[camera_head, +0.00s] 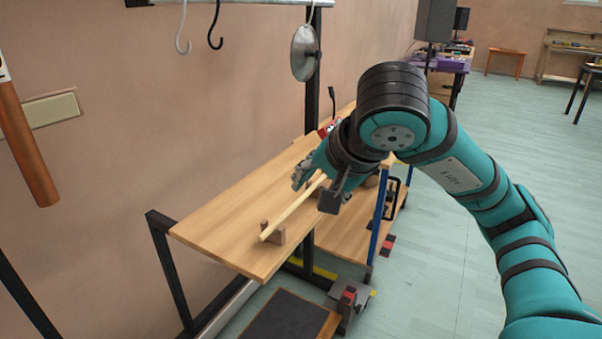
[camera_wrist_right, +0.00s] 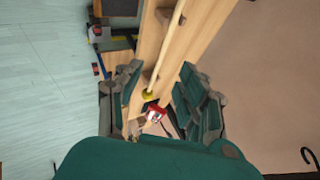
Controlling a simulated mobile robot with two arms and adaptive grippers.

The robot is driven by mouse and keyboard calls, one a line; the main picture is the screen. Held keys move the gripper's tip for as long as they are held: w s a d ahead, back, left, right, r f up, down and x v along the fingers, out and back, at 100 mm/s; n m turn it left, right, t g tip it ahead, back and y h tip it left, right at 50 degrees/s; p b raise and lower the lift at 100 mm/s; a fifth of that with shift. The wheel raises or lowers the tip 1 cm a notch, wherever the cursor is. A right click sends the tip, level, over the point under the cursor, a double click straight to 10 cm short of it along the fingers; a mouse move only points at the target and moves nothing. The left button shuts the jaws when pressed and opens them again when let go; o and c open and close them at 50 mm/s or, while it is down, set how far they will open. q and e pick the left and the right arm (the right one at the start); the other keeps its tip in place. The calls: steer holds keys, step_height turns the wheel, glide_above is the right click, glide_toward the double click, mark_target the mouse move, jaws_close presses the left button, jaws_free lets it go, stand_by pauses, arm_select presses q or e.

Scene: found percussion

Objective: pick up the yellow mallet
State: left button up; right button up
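The yellow mallet's pale wooden stick (camera_head: 292,212) lies along the wooden bench top, its near end resting at a small brown block (camera_head: 274,233). Its far part is hidden by my right gripper in the head view. In the right wrist view the yellow head (camera_wrist_right: 148,94) and the stick (camera_wrist_right: 170,38) lie between the two sides of my right gripper (camera_wrist_right: 157,95). In the head view my right gripper (camera_head: 322,182) is low over the bench. Its fingers are spread, with a visible gap to the mallet. My left gripper is not in view.
The bench top (camera_head: 225,226) is bare around the near end of the stick. A red object (camera_wrist_right: 155,114) sits beyond the mallet head. A metal disc (camera_head: 304,54) hangs from a black frame above, beside hooks. A brown wooden tube (camera_head: 25,145) hangs at left.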

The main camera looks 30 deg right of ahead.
steer(key=b, duration=0.2)
glide_toward(293, 206)
step_height(293, 206, down, 4)
steer(key=w, duration=0.1)
steer(key=w+f, duration=0.2)
steer(key=w, duration=0.1)
steer(key=w+f, duration=0.1)
steer(key=shift+w+d+f, duration=0.15)
steer(key=shift+w+d, duration=0.05)
steer(key=shift+w, duration=0.15)
steer(key=shift+w+f, duration=0.2)
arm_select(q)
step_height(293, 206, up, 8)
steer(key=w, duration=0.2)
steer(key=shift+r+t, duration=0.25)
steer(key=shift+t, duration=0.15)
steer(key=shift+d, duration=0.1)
arm_select(e)
steer(key=shift+c, duration=0.3)
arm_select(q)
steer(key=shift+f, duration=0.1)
arm_select(e)
jaws_close()
steer(key=shift+r, duration=0.1)
